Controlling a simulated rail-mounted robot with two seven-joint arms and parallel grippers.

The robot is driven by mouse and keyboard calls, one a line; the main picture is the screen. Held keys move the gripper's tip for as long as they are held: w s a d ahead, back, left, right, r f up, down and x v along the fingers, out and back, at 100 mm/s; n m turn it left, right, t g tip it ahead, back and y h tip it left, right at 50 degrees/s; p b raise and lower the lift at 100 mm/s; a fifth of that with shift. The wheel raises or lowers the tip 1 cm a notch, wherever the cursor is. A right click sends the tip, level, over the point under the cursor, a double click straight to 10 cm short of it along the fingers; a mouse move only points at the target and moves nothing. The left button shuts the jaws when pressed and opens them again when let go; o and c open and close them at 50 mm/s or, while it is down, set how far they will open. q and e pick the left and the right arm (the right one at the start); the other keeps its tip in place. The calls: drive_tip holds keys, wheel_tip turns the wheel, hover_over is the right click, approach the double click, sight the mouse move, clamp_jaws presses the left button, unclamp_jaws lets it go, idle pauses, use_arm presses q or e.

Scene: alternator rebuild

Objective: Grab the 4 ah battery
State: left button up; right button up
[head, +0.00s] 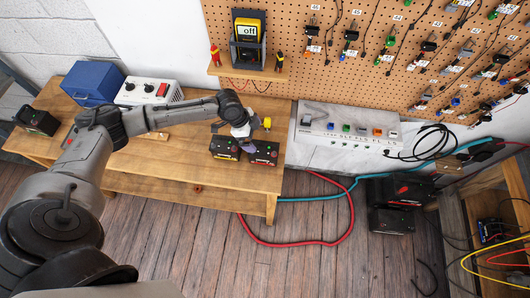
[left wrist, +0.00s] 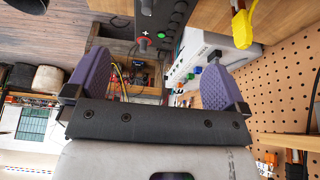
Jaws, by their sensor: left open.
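Two black battery-like blocks sit side by side near the front right of the wooden bench in the head view: a left block (head: 225,148) with a yellow mark and a right block (head: 264,153) with a red mark. I cannot read which is 4 Ah. My left gripper (head: 243,131) is just above and behind them. In the left wrist view, its purple fingers (left wrist: 155,80) are wide apart with nothing gripped. A black block (left wrist: 166,28) with a plus mark and green light lies ahead, beyond the fingertips. My right gripper is not in view.
A yellow item (head: 267,123) is close beside my left gripper. A white panel box (head: 345,129) with coloured connectors stands to the right. A blue case (head: 92,82) and white instrument (head: 149,92) stand at the left. The bench front (head: 150,165) is mostly clear.

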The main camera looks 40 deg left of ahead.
sight(264, 148)
use_arm(q)
drive_tip(key=shift+p+x, duration=0.55)
drive_tip(key=shift+x, duration=4.3)
drive_tip(key=shift+s, duration=0.1)
drive_tip(key=shift+c, duration=0.3)
drive_tip(key=c, duration=1.8)
drive_tip(key=shift+r, duration=0.1)
clamp_jaws()
